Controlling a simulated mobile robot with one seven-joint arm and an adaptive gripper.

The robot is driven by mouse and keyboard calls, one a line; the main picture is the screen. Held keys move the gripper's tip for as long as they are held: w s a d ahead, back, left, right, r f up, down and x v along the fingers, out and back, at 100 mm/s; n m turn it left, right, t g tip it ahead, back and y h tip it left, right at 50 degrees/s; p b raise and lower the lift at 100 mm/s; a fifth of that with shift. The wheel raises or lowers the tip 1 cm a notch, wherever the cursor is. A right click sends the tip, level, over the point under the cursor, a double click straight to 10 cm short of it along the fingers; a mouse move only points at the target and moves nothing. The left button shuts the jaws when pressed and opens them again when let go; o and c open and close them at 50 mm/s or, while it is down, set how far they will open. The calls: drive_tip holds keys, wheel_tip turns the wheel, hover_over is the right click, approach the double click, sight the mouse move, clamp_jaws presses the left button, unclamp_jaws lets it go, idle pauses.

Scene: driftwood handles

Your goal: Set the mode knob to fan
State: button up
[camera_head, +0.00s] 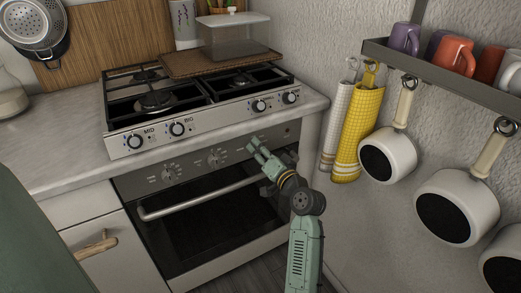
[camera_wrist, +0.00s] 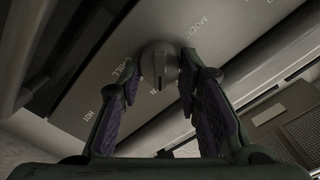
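The mode knob (camera_wrist: 158,65) is a grey round knob on the dark oven panel in the wrist view. The word MODE is printed beside it, with GRILL and HOT on the other side; another label is mostly hidden behind the knob and fingers. My gripper (camera_wrist: 158,80) is open, with one finger on each side of the knob and a narrow gap showing. In the head view my gripper (camera_head: 256,146) is at the right part of the oven panel (camera_head: 190,166) and covers what is behind it. The knob's pointer setting cannot be read.
Two other oven knobs, a left one (camera_head: 168,176) and a middle one (camera_head: 213,158), are left of my gripper. The oven door handle (camera_head: 200,199) runs below. Stove knobs (camera_head: 177,129) are above. Towels (camera_head: 357,130) and pans (camera_head: 388,155) hang at right.

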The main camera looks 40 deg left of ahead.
drive_tip(key=o, duration=0.4)
drive_tip(key=shift+o, duration=0.2)
drive_tip(key=shift+d, duration=0.1)
drive_tip(key=v, duration=1.1)
drive_tip(key=shift+s+d, duration=0.15)
drive_tip(key=shift+d, duration=0.25)
